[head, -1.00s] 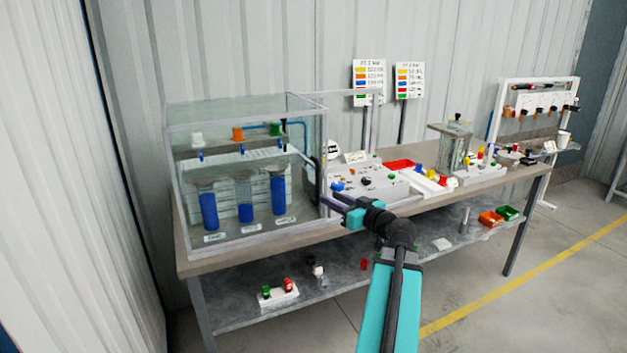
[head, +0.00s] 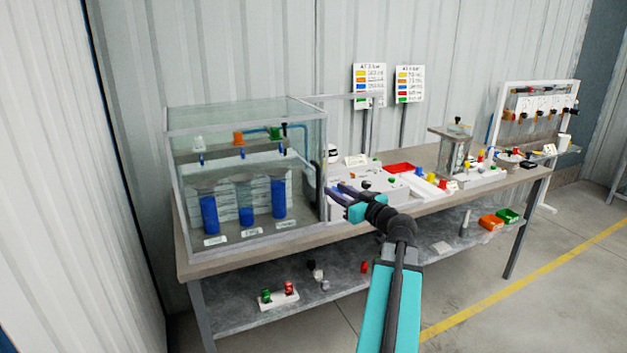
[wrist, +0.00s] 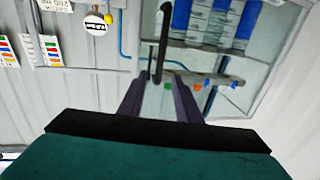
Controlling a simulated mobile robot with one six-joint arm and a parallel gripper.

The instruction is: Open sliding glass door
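The clear glass case (head: 247,245) stands on the left end of the workbench, with several blue-filled cylinders inside. A black upright handle (head: 313,178) is at its right end, by the glass door. The handle also shows in the wrist view (wrist: 164,35). A thin rail (head: 350,96) runs right from the case's top corner. My gripper (head: 332,190) is just right of the case at handle height. In the wrist view my gripper (wrist: 158,78) has its two fingers apart, and the handle lines up between them. Whether they touch it I cannot tell. The door looks shut.
The workbench (head: 420,213) holds a white control panel (head: 392,187) right of my gripper, then a red tray (head: 400,167) and a small glass tank (head: 452,155). Two sign boards (head: 369,85) stand behind. The lower shelf (head: 225,315) carries small parts. Open floor lies at right.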

